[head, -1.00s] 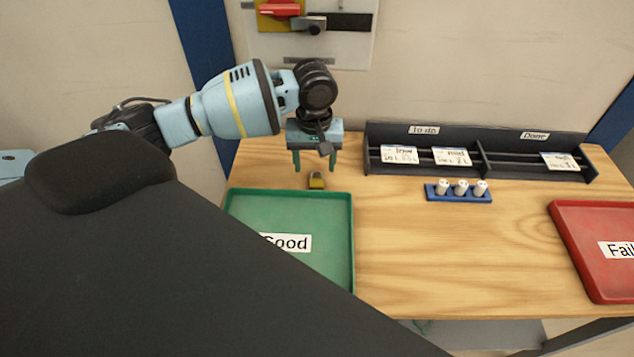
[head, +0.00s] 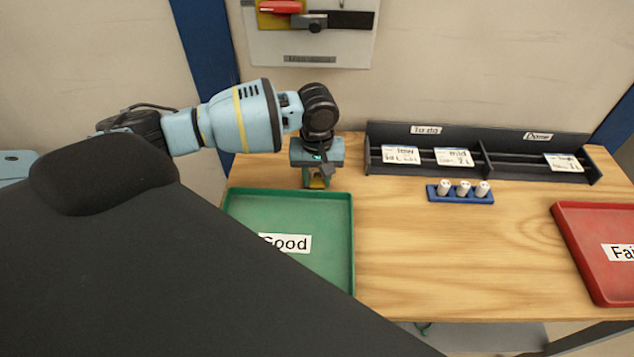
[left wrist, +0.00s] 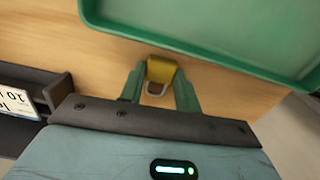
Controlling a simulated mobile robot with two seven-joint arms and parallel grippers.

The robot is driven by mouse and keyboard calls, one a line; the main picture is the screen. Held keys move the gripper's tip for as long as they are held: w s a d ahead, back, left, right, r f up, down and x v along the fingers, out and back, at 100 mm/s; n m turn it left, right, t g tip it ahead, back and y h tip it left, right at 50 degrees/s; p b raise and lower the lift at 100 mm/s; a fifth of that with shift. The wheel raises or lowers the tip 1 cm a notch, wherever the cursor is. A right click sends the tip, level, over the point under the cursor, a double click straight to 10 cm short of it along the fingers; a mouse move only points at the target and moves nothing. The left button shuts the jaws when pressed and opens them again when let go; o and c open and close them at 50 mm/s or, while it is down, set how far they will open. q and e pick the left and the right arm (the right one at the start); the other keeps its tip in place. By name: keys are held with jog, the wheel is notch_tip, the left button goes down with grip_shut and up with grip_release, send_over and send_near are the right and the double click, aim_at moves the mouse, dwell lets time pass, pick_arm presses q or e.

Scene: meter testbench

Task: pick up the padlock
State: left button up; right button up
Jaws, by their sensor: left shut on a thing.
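The padlock (head: 317,184) has a yellow body and a grey shackle. It is on the wooden table just behind the green tray, and most of it is hidden by my gripper in the head view. My left gripper (head: 316,181) points down over it, with its green fingers shut on the padlock's two sides. In the left wrist view the padlock (left wrist: 161,70) sits between the fingertips, its shackle toward the gripper's palm. I cannot tell any gap between padlock and table. My right gripper is not in view.
The green tray (head: 345,240) marked Good lies close in front of the padlock. A black card rack (head: 480,150) and a blue holder (head: 460,196) with white pegs stand to the right. A red tray (head: 580,255) is at far right. The middle of the table is clear.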

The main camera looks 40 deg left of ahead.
aim_at(317, 181)
pick_arm(q)
jog(key=shift+r, duration=0.1)
jog(key=shift+c, duration=0.3)
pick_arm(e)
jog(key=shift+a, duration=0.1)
